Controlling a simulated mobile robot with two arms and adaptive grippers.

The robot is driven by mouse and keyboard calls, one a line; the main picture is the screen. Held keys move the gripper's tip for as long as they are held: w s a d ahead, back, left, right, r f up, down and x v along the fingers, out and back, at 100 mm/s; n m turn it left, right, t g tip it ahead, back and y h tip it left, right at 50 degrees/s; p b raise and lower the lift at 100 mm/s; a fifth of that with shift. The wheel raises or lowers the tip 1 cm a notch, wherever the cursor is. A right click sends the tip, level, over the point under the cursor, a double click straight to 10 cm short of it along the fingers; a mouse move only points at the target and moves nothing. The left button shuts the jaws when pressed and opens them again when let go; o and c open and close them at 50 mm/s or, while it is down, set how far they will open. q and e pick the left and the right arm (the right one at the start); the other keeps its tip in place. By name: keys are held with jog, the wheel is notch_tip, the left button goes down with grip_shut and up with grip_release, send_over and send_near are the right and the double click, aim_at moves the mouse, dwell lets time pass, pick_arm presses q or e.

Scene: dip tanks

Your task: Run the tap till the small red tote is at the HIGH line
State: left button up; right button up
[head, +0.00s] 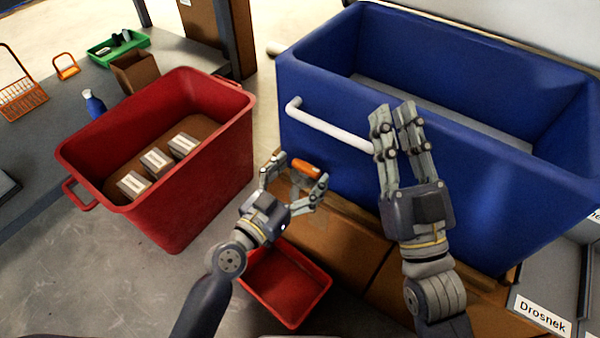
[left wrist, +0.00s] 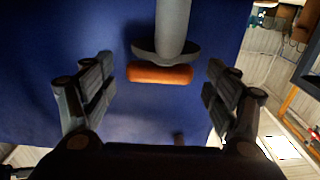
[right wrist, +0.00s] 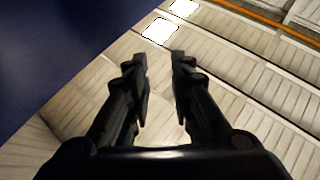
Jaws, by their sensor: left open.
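The small red tote (head: 318,290) sits low in front of the blue tank, partly hidden by my left arm. I cannot make out a HIGH line or a water level in it. The tap's orange handle (head: 306,168) is on the blue tank's front; it also shows in the left wrist view (left wrist: 160,73) below a grey round stem (left wrist: 172,22). My left gripper (head: 293,180) is open, with its fingers on either side of the orange handle and apart from it. My right gripper (head: 391,110) is partly open and empty, before the tank's front wall.
The large blue tank (head: 330,98) has a white rail (head: 325,128) on its front. Brown boxes (head: 370,245) lie below it. A large red tote (head: 215,165) with several labelled boxes (head: 155,160) stands left. A grey bin labelled Drosnek (head: 555,280) is at lower right.

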pick_arm(q)
jog(key=c, duration=1.1)
jog(key=shift+o, duration=0.2)
